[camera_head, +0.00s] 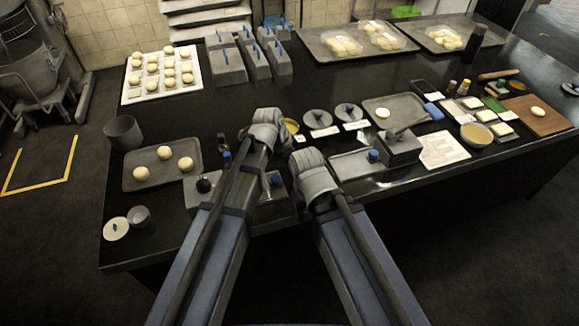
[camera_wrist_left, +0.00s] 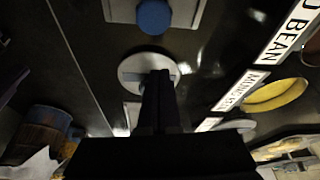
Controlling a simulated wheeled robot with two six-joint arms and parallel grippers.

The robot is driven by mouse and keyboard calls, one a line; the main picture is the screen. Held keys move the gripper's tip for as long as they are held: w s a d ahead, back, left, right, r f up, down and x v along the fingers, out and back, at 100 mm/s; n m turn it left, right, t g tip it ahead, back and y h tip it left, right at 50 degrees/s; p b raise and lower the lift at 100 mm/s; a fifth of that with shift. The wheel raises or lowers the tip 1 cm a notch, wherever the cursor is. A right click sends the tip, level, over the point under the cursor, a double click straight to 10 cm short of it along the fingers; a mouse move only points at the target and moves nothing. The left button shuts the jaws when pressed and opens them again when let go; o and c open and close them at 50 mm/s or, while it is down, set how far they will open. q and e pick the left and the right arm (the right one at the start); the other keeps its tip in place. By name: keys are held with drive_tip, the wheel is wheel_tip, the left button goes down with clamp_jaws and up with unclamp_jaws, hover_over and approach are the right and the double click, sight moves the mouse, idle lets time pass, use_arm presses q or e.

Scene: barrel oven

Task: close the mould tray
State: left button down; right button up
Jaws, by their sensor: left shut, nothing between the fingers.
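A grey block (camera_head: 403,149) stands right of my arms with a flat tray (camera_head: 345,167) reaching out to its left and a blue knob (camera_head: 373,155) beside it. A similar grey unit (camera_head: 191,193) with blue knobs is largely hidden behind my left arm. I cannot tell which is the mould tray. My left gripper (camera_head: 265,126) is over the table; in the left wrist view its dark fingers (camera_wrist_left: 158,82) are together and empty, in front of a pale round disc (camera_wrist_left: 135,68). A grey plate with a blue knob (camera_wrist_left: 153,16) is beyond. My right gripper (camera_head: 313,174) has its fingertips hidden.
A tray of dough balls (camera_head: 140,185) and a dark cup (camera_head: 123,131) are at the left. Round lids (camera_head: 318,118), small bowls and labels fill the middle. Grey boxes with blue handles (camera_head: 228,68) stand behind. The dark table (camera_head: 170,236) has a bare strip at the front left.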

use_arm(q)
drive_tip(key=shift+s+a+f, duration=0.1)
drive_tip(key=shift+a+f, duration=0.05)
drive_tip(key=shift+f, duration=0.45)
drive_tip(key=a, duration=0.1)
drive_tip(key=s+a, duration=0.1)
drive_tip(key=a, duration=0.1)
drive_tip(key=shift+s+r, duration=0.25)
drive_tip(key=shift+s, duration=0.05)
use_arm(e)
drive_tip(key=shift+f, duration=0.4)
